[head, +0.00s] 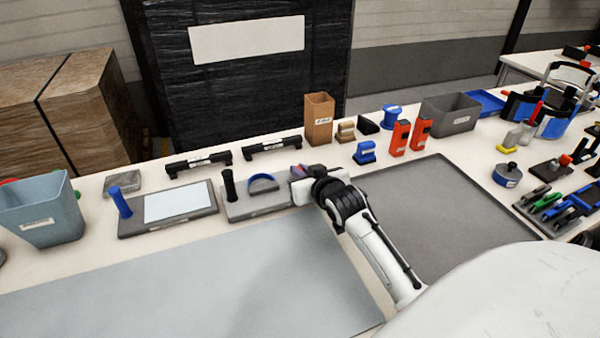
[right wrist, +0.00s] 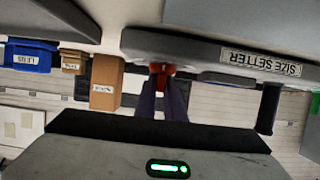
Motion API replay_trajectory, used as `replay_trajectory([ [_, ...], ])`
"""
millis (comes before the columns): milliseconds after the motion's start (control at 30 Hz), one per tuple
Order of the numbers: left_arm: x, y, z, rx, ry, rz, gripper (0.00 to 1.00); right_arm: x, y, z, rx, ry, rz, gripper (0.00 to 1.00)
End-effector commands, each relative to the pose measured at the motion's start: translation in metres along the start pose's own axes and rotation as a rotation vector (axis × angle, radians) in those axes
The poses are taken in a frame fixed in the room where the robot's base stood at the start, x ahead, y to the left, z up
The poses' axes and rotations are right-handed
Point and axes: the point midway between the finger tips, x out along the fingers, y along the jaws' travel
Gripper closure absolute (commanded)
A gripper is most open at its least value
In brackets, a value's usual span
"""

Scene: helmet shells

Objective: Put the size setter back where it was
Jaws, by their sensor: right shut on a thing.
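The size setter (head: 245,207) is a grey base with a black post and a blue curved band, at the back of the table left of my right arm. Its label (right wrist: 260,62) reads SIZE SETTER and shows upside down in the right wrist view. My right gripper (head: 302,172) is at its right end. In the right wrist view, the gripper's dark fingers (right wrist: 163,78) are closed at a small red part (right wrist: 168,68) against the base. The gripper hides part of that end in the head view. I cannot tell whether the base touches the table. My left gripper is not in view.
A grey stand with a blue post (head: 168,223) is to the left. Two black handles (head: 272,145), a brown box (head: 319,119) and a blue block (head: 365,152) stand behind. A pale mat (head: 200,285) and a dark mat (head: 450,215) lie clear in front and to the right.

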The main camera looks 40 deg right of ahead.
Motion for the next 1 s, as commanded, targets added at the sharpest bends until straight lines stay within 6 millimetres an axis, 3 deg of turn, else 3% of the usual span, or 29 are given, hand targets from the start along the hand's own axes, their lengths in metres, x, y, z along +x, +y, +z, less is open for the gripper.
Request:
replay_trajectory([
  [367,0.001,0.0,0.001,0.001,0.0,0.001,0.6,0.002,0.0,0.003,0.001,0.004,-0.001,1.0],
  [400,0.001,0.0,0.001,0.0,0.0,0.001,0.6,0.002,0.0,0.004,0.0,0.002,0.0,0.89],
  [500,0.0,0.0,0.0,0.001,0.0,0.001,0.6,0.002,0.0,0.004,0.0,0.001,0.0,0.72],
  [867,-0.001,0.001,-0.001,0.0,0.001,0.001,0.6,0.0,0.0,0.0,-0.001,0.002,0.0,0.72],
  [1000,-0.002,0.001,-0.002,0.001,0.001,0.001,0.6,-0.016,0.0,0.001,0.0,0.001,-0.001,0.72],
])
